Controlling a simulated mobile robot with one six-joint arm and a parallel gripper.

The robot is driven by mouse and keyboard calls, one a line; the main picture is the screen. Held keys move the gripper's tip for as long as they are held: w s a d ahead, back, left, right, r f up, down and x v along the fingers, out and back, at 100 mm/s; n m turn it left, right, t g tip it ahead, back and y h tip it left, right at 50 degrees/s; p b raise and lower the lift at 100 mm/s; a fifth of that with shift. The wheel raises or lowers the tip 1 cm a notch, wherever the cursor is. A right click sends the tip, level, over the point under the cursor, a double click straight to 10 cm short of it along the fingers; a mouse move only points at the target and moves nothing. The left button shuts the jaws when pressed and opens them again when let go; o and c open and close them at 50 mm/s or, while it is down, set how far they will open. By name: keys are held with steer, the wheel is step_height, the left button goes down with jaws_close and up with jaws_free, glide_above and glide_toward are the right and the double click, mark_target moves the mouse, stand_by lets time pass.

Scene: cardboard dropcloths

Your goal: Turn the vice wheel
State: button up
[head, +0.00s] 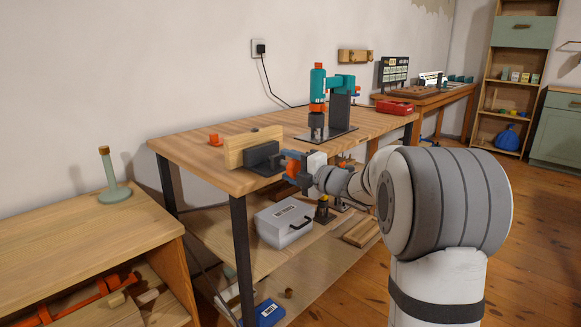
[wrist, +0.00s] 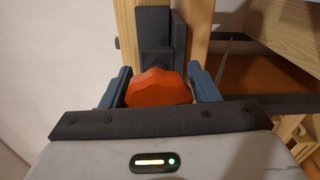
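The vice wheel (wrist: 160,88) is an orange faceted knob. In the wrist view it sits between the two blue fingers of my gripper (wrist: 160,80) and fills the gap, with no clear space on either side. My gripper appears shut on it. The dark vice (wrist: 155,37) is behind the wheel, against a light wooden board (head: 236,150). In the head view the vice (head: 262,158) is at the workbench's near edge. My gripper (head: 293,167) reaches it from the right, and the orange wheel (head: 291,169) shows partly between the fingers.
The wooden workbench (head: 200,150) carries a teal and orange drill press (head: 318,95), a small orange object (head: 215,139) and a red case (head: 394,107). A grey toolbox (head: 284,222) is on the shelf below the vice. A low cabinet (head: 70,237) stands at left.

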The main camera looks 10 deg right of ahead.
steer(key=o, duration=0.3)
steer(key=shift+r, duration=0.1)
steer(key=p+v, duration=0.2)
steer(key=v, duration=0.5)
steer(key=shift+s+d, duration=0.2)
steer(key=shift+s, duration=0.1)
steer(key=s+d+r+m+h+p, duration=0.2)
steer(key=s+r+m+h+p, duration=0.1)
steer(key=r+m+h+p, duration=0.5)
steer(key=s+d+r+m+h+p, duration=0.2)
steer(key=s+r+m+h+p, duration=0.1)
steer(key=r+m+p, duration=0.5)
steer(key=s+a+r+m+g+p, duration=0.1)
steer(key=s+a+m+g+p, duration=0.1)
steer(key=s+p, duration=0.4)
steer(key=s+a+r+m+g+p, duration=0.1)
steer(key=s+a+m+g+p, duration=0.2)
steer(key=s, duration=0.9)
steer(key=s+a+r+m+g+p, duration=0.1)
steer(key=s+a+m+g+p, duration=0.2)
steer(key=s+m+g+p, duration=0.2)
steer(key=shift+s+r+g+p, duration=0.15)
steer(key=shift+s+g+p, duration=0.35)
steer(key=shift+s+p, duration=0.55)
steer(key=shift+s+r+g+p, duration=0.1)
steer(key=shift+s+g+p, duration=0.4)
steer(key=shift+s+p, duration=0.5)
